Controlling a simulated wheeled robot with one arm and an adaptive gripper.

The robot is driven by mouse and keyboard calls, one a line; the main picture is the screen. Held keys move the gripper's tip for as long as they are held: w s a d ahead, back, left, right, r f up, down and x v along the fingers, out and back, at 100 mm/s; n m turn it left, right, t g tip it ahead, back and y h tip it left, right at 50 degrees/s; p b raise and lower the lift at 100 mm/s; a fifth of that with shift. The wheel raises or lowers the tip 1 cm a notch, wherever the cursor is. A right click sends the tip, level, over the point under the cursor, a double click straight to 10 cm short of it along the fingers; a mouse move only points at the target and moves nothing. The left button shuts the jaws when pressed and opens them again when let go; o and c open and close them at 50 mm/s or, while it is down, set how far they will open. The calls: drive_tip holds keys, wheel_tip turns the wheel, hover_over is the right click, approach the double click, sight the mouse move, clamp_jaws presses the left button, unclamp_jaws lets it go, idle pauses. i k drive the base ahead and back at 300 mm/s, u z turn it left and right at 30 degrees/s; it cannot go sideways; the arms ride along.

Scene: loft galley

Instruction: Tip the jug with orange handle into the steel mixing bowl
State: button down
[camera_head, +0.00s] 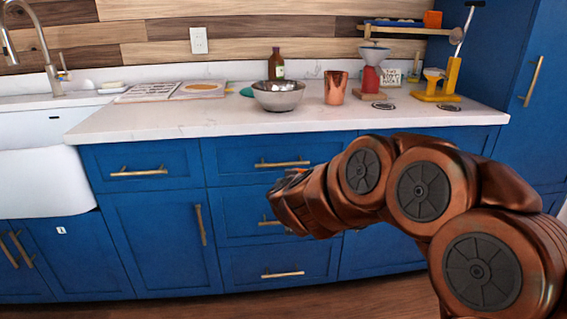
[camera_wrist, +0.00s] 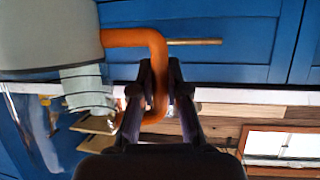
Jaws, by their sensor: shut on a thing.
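The jug (camera_wrist: 45,35), pale grey with an orange handle (camera_wrist: 158,48), fills the upper left of the wrist view, only partly in frame. My gripper (camera_wrist: 160,75) is shut on the orange handle, one dark finger on each side of it. The jug's mouth and contents do not show, so I cannot tell its tilt. In the head view my arm hides the jug and the gripper's fingers. The steel mixing bowl (camera_head: 278,98) stands upright on the white counter, beyond my arm.
On the counter (camera_head: 180,118), a copper cup (camera_head: 336,90) stands right of the bowl and a brown bottle (camera_head: 276,65) behind it. A red grinder (camera_head: 371,78) and yellow stand (camera_head: 440,85) are farther right. An open book (camera_head: 170,91) lies left. Blue cabinets (camera_head: 155,235) are below.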

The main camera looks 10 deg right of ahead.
sight(278, 96)
drive_tip(key=u, duration=0.3)
drive_tip(key=k, duration=0.5)
drive_tip(key=u, duration=1.15)
drive_tip(key=i, duration=0.9)
drive_tip(key=z, duration=0.6)
drive_tip(key=i, duration=0.45)
drive_tip(key=z, duration=0.4)
